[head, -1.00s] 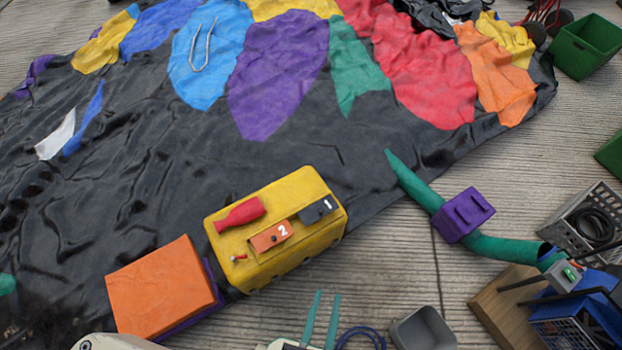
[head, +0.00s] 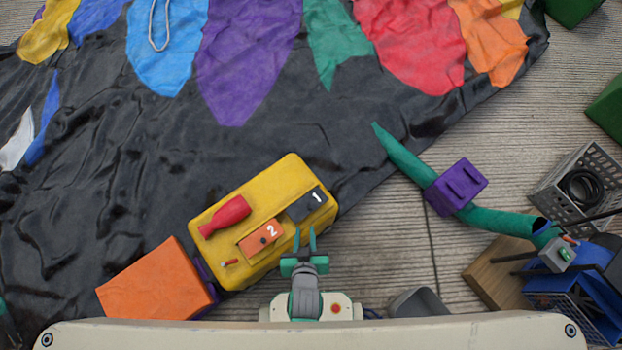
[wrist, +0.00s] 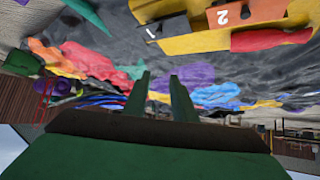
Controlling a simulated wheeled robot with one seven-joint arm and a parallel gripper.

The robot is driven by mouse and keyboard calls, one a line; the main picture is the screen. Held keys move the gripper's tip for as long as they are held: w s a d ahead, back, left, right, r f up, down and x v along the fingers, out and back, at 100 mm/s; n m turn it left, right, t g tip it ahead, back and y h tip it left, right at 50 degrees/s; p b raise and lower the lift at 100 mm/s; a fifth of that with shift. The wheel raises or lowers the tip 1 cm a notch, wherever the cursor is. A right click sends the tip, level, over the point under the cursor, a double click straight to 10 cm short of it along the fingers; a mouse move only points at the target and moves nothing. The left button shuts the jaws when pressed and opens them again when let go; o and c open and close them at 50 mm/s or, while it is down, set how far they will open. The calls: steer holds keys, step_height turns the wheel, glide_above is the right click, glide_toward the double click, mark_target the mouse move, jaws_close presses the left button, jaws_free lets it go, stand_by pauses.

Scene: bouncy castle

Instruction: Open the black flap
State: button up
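The black flap (head: 300,208), marked with a white 1, lies flat in the top of the yellow box (head: 283,178), near its right end. It also shows in the wrist view (wrist: 172,31). The orange flap (head: 256,243), marked 2, lies beside it to the lower left. My gripper (head: 305,237) is at the box's lower right edge, just below the black flap in the head view. Its two green fingers (wrist: 160,77) are apart with nothing between them. The fingers look clear of the flap; their height above the box is hard to tell.
A red bottle-shaped piece (head: 225,217) and a small red peg (head: 229,263) are on the box top. An orange block (head: 155,283) stands at its lower left. A green tube (head: 405,158) with a purple block (head: 456,187) lies right. Dark fabric (head: 130,170) spreads behind.

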steer(key=w+f+n+g+y, duration=0.15)
steer(key=w+f+g, duration=0.35)
steer(key=w+f, duration=0.5)
steer(key=n+g, duration=0.3)
steer(key=g, duration=0.3)
glide_toward(310, 206)
steer(key=shift+y, duration=0.45)
steer(key=x, duration=0.8)
steer(key=shift+d+f, duration=0.35)
jaws_close()
